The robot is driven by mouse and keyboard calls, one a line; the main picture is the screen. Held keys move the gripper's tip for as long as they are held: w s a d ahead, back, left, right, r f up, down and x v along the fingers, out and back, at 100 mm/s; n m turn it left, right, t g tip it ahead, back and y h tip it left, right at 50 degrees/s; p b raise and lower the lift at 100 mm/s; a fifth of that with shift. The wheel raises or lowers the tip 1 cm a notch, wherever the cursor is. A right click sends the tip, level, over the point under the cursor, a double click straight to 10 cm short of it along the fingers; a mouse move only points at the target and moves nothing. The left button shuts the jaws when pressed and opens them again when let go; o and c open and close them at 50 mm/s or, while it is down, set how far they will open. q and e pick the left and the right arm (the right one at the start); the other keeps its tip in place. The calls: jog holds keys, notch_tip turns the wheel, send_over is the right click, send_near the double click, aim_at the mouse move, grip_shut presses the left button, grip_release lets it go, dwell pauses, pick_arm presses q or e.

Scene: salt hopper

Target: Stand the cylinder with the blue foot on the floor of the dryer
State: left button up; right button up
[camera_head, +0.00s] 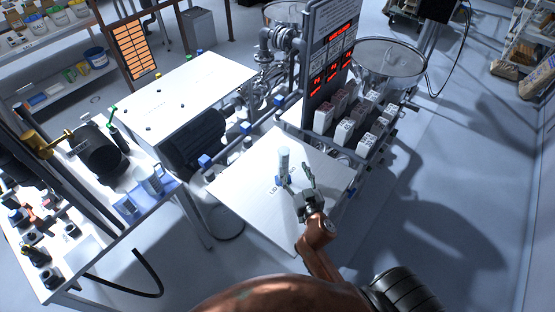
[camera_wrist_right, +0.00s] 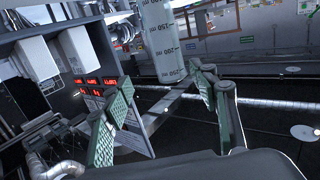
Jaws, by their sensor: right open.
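A pale graduated cylinder (camera_head: 284,162) stands upright over the white labelled top (camera_head: 245,195) in the middle of the head view. My right gripper (camera_head: 299,183) is open, just right of the cylinder in the head view. In the wrist view its green-padded fingers (camera_wrist_right: 160,98) are spread, with the cylinder beyond the gap between them. I cannot identify the dryer for sure. My left gripper is not in view.
A panel with red displays (camera_head: 331,55) and several white boxes (camera_head: 345,132) stand behind the top. A bench with a clear vessel (camera_head: 149,180) is at left. The floor at right is clear.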

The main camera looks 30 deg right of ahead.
aim_at(286, 159)
jog(key=w, duration=0.2)
jog(key=shift+w+a+r, duration=0.25)
jog(key=shift+w+a, duration=0.1)
jog(key=shift+w, duration=0.05)
jog(key=shift+w+d+r, duration=0.1)
jog(key=shift+w+d, duration=0.05)
jog(key=shift+w, duration=0.2)
jog(key=shift+x, duration=0.8)
jog(key=x, duration=0.3)
jog(key=shift+w, duration=0.25)
jog(key=shift+w+d, duration=0.1)
jog(key=shift+w, duration=0.15)
jog(key=shift+c, duration=0.2)
jog(key=c, duration=0.8)
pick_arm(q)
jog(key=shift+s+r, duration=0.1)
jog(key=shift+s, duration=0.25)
pick_arm(e)
grip_shut()
